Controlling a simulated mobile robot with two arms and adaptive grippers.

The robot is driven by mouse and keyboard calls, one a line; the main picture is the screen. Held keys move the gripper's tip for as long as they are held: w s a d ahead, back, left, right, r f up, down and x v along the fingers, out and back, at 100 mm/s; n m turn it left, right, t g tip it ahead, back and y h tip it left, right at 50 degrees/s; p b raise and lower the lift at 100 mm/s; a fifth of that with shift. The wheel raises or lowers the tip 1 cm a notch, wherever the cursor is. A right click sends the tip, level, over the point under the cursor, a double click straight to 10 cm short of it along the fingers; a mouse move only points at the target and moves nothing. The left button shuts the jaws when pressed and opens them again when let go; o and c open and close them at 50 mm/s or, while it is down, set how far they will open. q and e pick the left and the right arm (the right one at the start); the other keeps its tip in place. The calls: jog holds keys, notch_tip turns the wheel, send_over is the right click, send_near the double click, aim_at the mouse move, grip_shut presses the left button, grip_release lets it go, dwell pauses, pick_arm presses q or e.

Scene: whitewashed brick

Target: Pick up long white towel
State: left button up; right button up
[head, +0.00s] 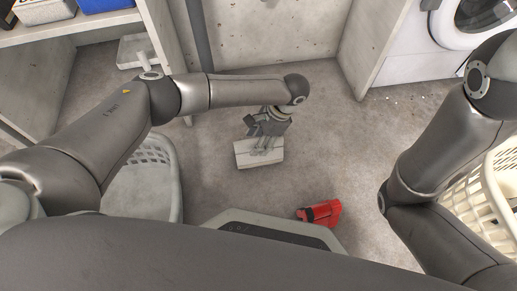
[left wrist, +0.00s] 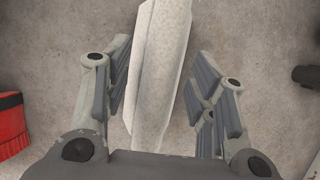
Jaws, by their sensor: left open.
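The long white towel (head: 243,156) is a folded pale strip on the grey floor in the middle of the head view. It also shows in the left wrist view (left wrist: 158,75), running lengthwise between the fingers. My left gripper (head: 264,143) points down over the towel. In the left wrist view its fingers (left wrist: 160,100) are open, one on each side of the towel, with visible gaps. I cannot tell how high the fingertips are above the floor. The near end of the towel is hidden by the gripper body. My right arm shows, but its gripper is out of view.
A red item (head: 322,213) with a dark band lies on the floor nearer me. White laundry baskets stand at left (head: 160,185) and right (head: 475,205). A shelf (head: 70,30) is at back left, a washing machine (head: 425,55) at back right. Floor around the towel is clear.

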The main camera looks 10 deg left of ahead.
pick_arm(q)
jog(key=shift+f, duration=0.25)
dwell(0.5)
jog(key=shift+p, duration=0.3)
grip_shut()
